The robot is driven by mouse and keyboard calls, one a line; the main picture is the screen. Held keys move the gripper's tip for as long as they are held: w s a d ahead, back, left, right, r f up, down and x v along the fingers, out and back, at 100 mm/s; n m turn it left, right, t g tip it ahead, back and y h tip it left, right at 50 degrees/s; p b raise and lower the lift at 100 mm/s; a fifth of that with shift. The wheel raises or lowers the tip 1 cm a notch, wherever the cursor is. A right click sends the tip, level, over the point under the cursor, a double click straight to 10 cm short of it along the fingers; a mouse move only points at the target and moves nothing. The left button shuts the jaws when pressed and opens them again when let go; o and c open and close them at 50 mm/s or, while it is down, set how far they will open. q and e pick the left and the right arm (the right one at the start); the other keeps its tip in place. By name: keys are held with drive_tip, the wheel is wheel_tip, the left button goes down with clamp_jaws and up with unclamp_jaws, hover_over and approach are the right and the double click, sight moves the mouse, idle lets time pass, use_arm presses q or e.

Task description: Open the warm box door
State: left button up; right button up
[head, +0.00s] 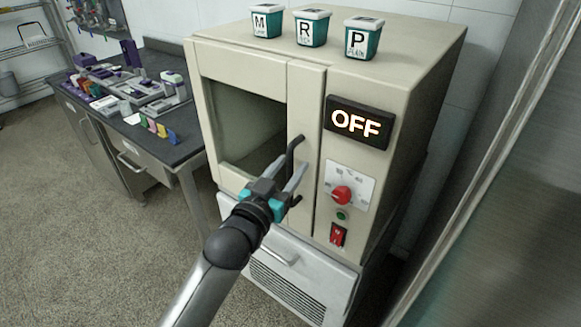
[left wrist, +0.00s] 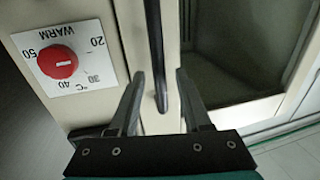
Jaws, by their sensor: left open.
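The warm box (head: 350,215) is a beige cabinet with an opening or window (head: 242,125) in its front; the door looks closed. A black bar handle (head: 291,152) stands upright on the strip right of the window. My left gripper (head: 292,164) is open in front of the door, fingers pointing at the handle. In the left wrist view the handle (left wrist: 155,45) runs down between the two open fingertips (left wrist: 160,75), with a gap on both sides. The contact is not visible. My right gripper is out of view.
An OFF display (head: 357,122), a red dial (head: 341,194) and a red switch (head: 338,235) are right of the handle. Tubs M, R and P (head: 311,28) stand on top. A cluttered bench (head: 140,142) is at left. A metallic panel (head: 500,200) borders the right.

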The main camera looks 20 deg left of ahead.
use_arm(q)
drive_tip(key=shift+w+d, duration=0.1)
drive_tip(key=shift+w, duration=0.35)
clamp_jaws()
idle(1.2)
